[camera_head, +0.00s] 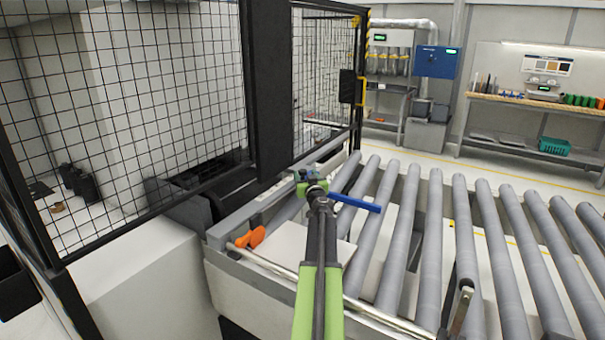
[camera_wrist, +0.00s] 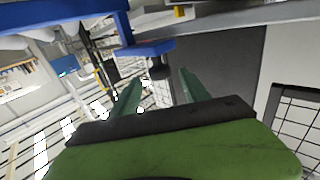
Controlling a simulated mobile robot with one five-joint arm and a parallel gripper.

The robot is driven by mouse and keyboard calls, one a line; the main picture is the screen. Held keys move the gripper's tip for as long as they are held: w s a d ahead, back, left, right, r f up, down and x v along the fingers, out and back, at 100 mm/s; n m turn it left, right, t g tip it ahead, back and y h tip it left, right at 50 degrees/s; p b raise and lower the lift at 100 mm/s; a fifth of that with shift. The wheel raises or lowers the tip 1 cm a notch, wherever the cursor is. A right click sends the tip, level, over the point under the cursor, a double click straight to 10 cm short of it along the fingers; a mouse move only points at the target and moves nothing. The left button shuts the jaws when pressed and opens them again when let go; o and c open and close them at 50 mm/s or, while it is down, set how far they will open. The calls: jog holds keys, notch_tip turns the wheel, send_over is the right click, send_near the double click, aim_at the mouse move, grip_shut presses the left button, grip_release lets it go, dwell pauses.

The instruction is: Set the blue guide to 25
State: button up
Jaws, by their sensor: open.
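The blue guide (camera_head: 358,204) is a bar sticking out to the right over the rollers, just beyond the end of my arm. In the wrist view a blue bracket (camera_wrist: 145,50) of the guide sits ahead of my gripper (camera_wrist: 160,80), with a dark knob (camera_wrist: 158,70) below it. My gripper's green fingers are apart, one on each side of the knob in that view. I cannot tell whether they touch it. In the head view my gripper (camera_head: 308,181) is small and partly merged with the guide's mount. No scale or number can be read.
Grey conveyor rollers (camera_head: 432,235) run to the right. A pale board (camera_head: 285,240) lies under my arm, beside an orange handle (camera_head: 251,238) on the front rail. A black mesh fence (camera_head: 130,110) and dark post (camera_head: 266,90) stand close behind and left of my gripper.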

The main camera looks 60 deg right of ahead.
aim_at(304, 173)
jog(key=x, duration=0.4)
jog(key=shift+c, duration=0.3)
grip_shut()
dwell(1.1)
